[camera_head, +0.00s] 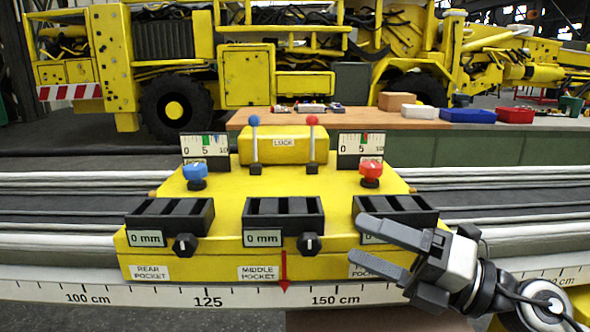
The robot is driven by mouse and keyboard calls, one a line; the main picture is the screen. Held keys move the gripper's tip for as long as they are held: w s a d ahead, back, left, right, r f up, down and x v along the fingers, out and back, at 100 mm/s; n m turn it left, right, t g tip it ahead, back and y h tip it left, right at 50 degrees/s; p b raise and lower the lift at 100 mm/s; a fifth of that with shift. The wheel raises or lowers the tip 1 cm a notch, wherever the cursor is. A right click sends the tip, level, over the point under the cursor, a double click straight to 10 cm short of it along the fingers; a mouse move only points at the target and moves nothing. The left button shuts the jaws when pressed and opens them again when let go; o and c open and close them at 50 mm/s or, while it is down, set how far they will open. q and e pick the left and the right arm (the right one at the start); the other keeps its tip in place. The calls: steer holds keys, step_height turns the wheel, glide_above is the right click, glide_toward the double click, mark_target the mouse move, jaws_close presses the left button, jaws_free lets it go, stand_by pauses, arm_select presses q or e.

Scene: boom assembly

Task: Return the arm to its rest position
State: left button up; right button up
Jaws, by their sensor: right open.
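My right gripper (380,248) comes in from the lower right and is open, with nothing between its two dark fingers. It is in front of the right-hand pocket (405,206) of a yellow control box (215,255) and hides part of that pocket's label and display. Whether the fingers touch the box I cannot tell. My left gripper is not in view.
The box carries black pockets, black knobs (309,244), a blue knob (195,173), a red knob (371,171) and two levers (254,140). A ruler (180,296) runs along its front. Behind are a workbench (350,119) with bins and a yellow machine (247,75).

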steer(key=s+d+f+m+t+h+p, duration=0.1)
steer(key=d+f+m+t+h+p, duration=0.2)
steer(key=f+m+h, duration=0.8)
steer(key=s+d+f+m+t+h+p, duration=0.15)
steer(key=d+f+m+t, duration=0.35)
steer(key=m, duration=1.2)
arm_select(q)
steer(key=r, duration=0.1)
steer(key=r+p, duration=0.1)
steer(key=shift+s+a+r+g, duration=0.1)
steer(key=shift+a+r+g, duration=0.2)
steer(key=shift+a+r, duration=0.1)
arm_select(e)
steer(key=s+a+f+m+g+h, duration=0.1)
steer(key=s+a+f+m+g, duration=0.1)
steer(key=s+f, duration=0.3)
steer(key=s+a+f+m+g+h, duration=0.1)
steer(key=s+a+f+m+g, duration=0.1)
steer(key=s+f+m+g, duration=0.2)
step_height(320, 180, down, 3)
steer(key=shift+s+r, duration=0.1)
steer(key=shift+s, duration=0.8)
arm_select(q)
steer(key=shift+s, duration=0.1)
